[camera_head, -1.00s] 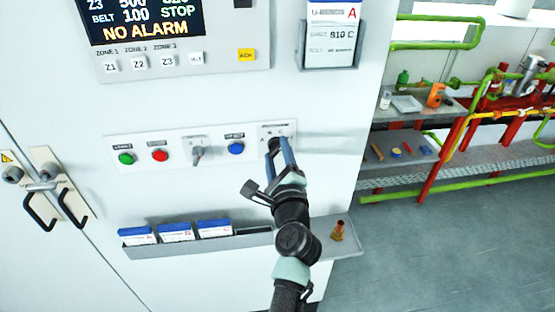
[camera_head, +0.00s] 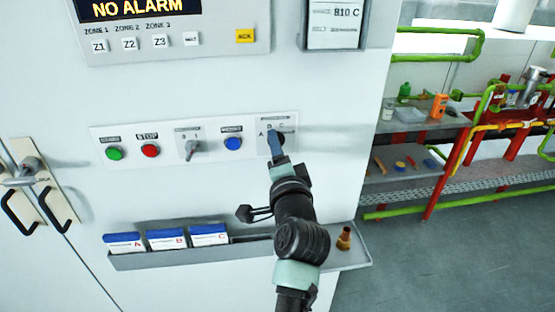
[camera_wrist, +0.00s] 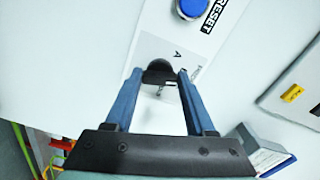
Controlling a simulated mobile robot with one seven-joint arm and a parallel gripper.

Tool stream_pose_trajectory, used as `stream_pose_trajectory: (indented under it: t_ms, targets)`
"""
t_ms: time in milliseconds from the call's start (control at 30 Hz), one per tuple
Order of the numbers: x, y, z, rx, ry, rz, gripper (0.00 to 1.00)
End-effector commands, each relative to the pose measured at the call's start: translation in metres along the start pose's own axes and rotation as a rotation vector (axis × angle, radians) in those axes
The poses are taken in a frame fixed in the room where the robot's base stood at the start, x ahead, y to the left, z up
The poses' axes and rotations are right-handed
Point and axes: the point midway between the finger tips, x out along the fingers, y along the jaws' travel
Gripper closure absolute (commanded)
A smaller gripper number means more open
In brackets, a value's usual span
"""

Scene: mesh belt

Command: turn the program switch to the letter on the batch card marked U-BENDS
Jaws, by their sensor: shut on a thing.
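The program switch's white plate (camera_head: 290,123) is at the right end of the control strip, with letters A, B and C around the knob. In the wrist view its black knob (camera_wrist: 160,70) sits between my blue fingers, with the letter A printed beside it. My gripper (camera_head: 275,142) is shut on the knob; it also shows in the wrist view (camera_wrist: 159,77). The gripper hides the knob's pointer in the head view. The batch card (camera_head: 335,22) hangs in a holder at the top; its heading is cut off now, but earlier it read U-BENDS with a red A.
Left of the switch are a blue button (camera_head: 233,144), a small lever switch (camera_head: 190,148), a red button (camera_head: 150,151) and a green button (camera_head: 114,153). Below, a grey tray (camera_head: 190,254) holds blue-topped cards lettered A, B and C. A brass-coloured piece (camera_head: 344,238) stands on its right end.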

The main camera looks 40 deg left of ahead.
Motion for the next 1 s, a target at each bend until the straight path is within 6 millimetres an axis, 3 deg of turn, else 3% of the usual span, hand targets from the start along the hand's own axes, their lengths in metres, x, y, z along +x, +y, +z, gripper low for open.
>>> stream_pose_trajectory:
  t_ms: [600, 1000]
  targets:
    - [0.0000, 0.0055, 0.0005, -0.575, 0.001, 0.000, 1.00]
    - [0.0001, 0.0045, 0.0000, -0.822, -0.001, 0.001, 1.00]
